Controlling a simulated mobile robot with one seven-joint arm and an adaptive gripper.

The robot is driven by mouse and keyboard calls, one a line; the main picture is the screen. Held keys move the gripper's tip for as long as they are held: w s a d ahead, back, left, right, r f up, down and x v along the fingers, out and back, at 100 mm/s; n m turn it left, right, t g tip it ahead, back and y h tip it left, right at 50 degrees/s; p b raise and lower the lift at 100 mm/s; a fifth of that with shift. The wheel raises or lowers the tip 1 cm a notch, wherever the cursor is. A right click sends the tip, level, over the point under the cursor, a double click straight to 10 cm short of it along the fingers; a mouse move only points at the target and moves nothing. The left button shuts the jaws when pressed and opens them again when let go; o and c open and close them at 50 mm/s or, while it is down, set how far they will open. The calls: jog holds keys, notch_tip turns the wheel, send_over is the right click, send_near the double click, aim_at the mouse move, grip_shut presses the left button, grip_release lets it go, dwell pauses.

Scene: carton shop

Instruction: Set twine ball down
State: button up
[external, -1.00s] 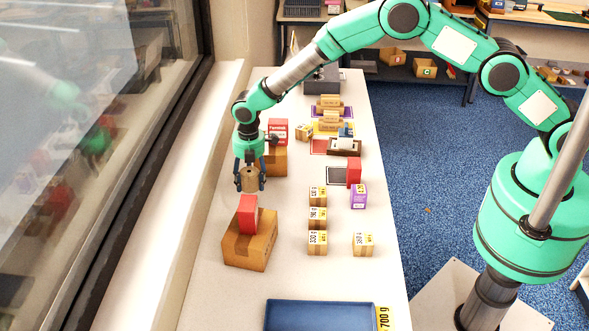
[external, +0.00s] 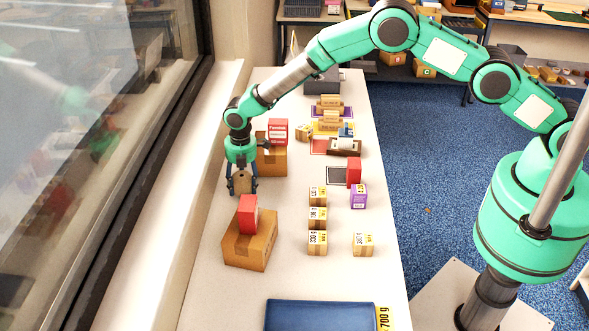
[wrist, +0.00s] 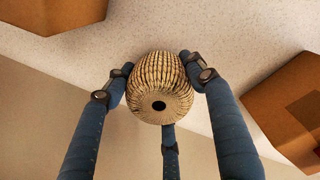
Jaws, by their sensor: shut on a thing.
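The twine ball (wrist: 160,88) is tan and ribbed, with a dark hole in its end facing the wrist camera. My gripper (external: 242,188) is shut on it, with dark blue fingers around it in the wrist view (wrist: 158,85). In the external view the twine ball (external: 243,181) shows partly between the fingers, near the table's left edge, between two cardboard cartons. I cannot tell whether it touches the white table (external: 285,205).
A carton with a red box (external: 248,214) on top stands just in front of my gripper (external: 250,248). Another carton (external: 272,163) with a red box stands behind. Small labelled boxes (external: 317,218) and a blue tray (external: 318,315) lie to the right and front. Bare table lies right of my gripper.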

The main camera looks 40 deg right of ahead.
aim_at(243, 176)
jog(key=shift+f, duration=0.7)
jog(key=shift+f, duration=0.15)
jog(key=o, duration=1.2)
jog(key=shift+s+d+r, duration=0.1)
jog(key=shift+s+r, duration=0.05)
jog(key=shift+r, duration=2.95)
jog(key=shift+s+r, duration=0.1)
jog(key=shift+r, duration=2.95)
